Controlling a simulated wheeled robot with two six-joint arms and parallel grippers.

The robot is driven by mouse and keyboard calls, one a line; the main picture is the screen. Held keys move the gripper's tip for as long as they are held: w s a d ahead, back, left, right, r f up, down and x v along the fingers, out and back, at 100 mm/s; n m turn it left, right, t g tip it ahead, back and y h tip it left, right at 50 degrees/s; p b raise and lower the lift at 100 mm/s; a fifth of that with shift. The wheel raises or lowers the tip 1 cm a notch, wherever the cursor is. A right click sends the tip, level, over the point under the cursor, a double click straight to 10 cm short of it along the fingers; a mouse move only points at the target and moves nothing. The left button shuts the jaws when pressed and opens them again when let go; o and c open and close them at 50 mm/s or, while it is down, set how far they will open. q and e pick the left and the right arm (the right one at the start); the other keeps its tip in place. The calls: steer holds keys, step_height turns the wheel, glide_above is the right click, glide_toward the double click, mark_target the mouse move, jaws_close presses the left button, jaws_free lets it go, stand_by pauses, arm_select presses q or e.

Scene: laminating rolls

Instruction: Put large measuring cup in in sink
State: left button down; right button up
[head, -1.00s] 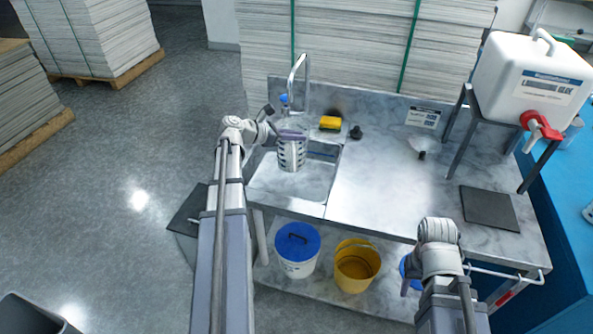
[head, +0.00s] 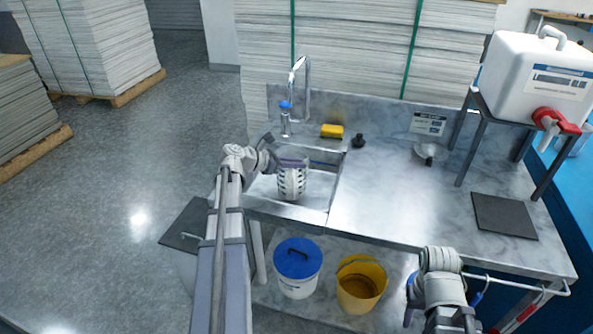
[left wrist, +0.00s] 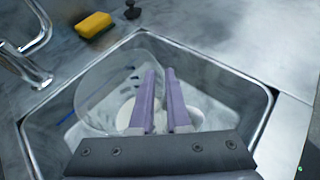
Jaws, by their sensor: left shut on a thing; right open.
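The large measuring cup (head: 292,184) is clear with dark markings and stands roughly upright inside the sink basin (head: 318,194). My left gripper (head: 294,163) is at the cup's top and shut on its wall. In the left wrist view, the cup's round clear rim (left wrist: 105,88) lies around the purple fingers (left wrist: 163,98), within the walls of the sink (left wrist: 245,92). I cannot tell whether the cup's base touches the sink floor. My right gripper (head: 409,304) is open and empty at the counter's front right, partly hidden by its arm.
The faucet (head: 303,88) rises behind the sink, with a yellow sponge (head: 332,131) and a small black stopper (head: 358,141) nearby. The counter (head: 400,205) right of the sink is mostly clear. A blue-lidded bucket (head: 298,277) and yellow bucket (head: 361,289) stand below.

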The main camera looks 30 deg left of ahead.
arm_select(q)
steer(key=shift+f, duration=0.15)
steer(key=c, duration=0.9)
jaws_free()
steer(key=shift+s+a+r+p, duration=0.15)
steer(key=shift+s+r+p, duration=0.05)
steer(key=shift+r+p, duration=0.1)
steer(key=shift+p+v, duration=2.3)
steer(key=shift+v, duration=3.4)
